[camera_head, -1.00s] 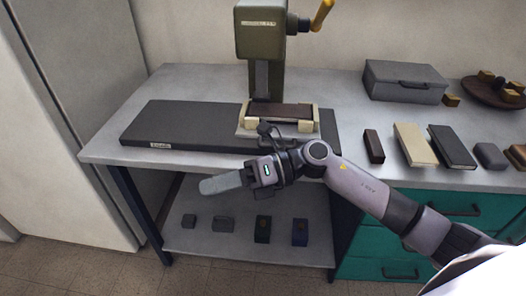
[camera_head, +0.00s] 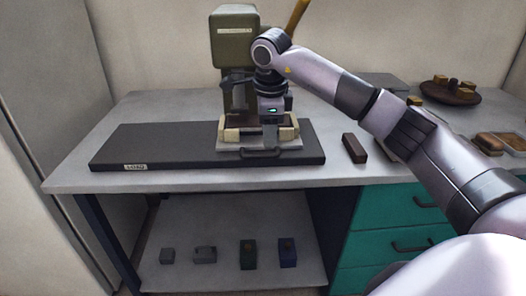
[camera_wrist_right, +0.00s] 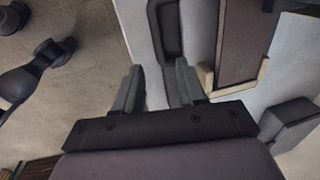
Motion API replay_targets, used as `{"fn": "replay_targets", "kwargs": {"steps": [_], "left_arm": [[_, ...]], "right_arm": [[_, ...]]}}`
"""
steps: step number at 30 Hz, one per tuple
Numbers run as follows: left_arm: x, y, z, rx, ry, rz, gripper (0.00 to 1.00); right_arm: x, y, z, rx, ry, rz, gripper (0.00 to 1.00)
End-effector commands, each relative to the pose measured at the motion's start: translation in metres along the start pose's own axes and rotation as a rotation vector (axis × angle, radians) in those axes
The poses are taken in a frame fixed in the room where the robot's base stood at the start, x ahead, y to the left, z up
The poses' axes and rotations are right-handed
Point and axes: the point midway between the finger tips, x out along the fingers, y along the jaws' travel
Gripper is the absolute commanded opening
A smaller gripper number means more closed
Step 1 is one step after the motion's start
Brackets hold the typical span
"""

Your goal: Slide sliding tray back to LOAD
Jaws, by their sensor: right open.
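The sliding tray (camera_head: 228,146), a pale plate with cream end blocks and a brown pad, sits under the press on the right part of a dark base (camera_head: 165,143). A label (camera_head: 135,167) reading LOAD is on the base's front left edge. The tray's dark handle (camera_head: 262,153) sticks out at the front. My right gripper (camera_head: 272,128) points down over the tray's front; its fingertips are hard to make out there. In the right wrist view, its two fingers (camera_wrist_right: 155,75) are apart and empty, with the handle (camera_wrist_right: 167,30) just beyond them. My left gripper is not in view.
The green press (camera_head: 236,40) stands behind the tray, close to my right wrist. A dark brown block (camera_head: 354,148) lies right of the base. The base left of the tray is clear. A lower shelf (camera_head: 225,220) holds several small blocks.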

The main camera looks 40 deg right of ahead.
Motion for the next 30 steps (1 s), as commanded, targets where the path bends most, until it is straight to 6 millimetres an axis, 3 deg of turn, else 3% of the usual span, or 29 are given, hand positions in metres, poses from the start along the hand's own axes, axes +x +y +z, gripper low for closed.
{"fn": "replay_targets", "kwargs": {"steps": [9, 21, 25, 30], "left_arm": [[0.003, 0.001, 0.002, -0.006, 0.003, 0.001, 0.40], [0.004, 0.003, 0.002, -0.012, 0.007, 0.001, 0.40], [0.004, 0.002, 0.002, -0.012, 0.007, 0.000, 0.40], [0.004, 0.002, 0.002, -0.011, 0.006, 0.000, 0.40]], "right_arm": [[0.048, 0.001, 0.001, -0.001, -0.002, 0.004, 0.40], [0.057, 0.001, 0.001, -0.001, -0.004, 0.002, 0.40], [0.057, 0.001, 0.001, -0.001, -0.004, 0.002, 0.00], [0.057, 0.001, 0.001, -0.001, -0.004, 0.003, 0.00]]}}
